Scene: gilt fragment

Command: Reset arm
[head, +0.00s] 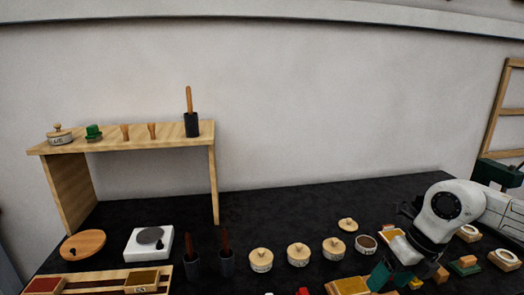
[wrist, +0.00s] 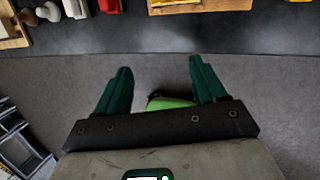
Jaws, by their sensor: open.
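My gripper (head: 392,277) is at the lower right of the head view, over the front part of the black table, with my white arm reaching in from the right. In the wrist view my gripper (wrist: 161,78) shows two green fingers spread wide apart, with nothing held between them. A bright green thing (wrist: 170,103) shows behind the gripper's dark bar, seemingly lower down against the grey floor; I cannot tell what it is. In the head view the fingers partly hide small wooden trays and blocks.
The black table (head: 300,205) has free room at the back. Several lidded round jars (head: 298,254) line its middle. A white scale (head: 148,243) and wooden shelf (head: 150,136) stand left. A wooden frame (head: 490,125) leans right. The wrist view shows the table's edge above grey floor (wrist: 60,90).

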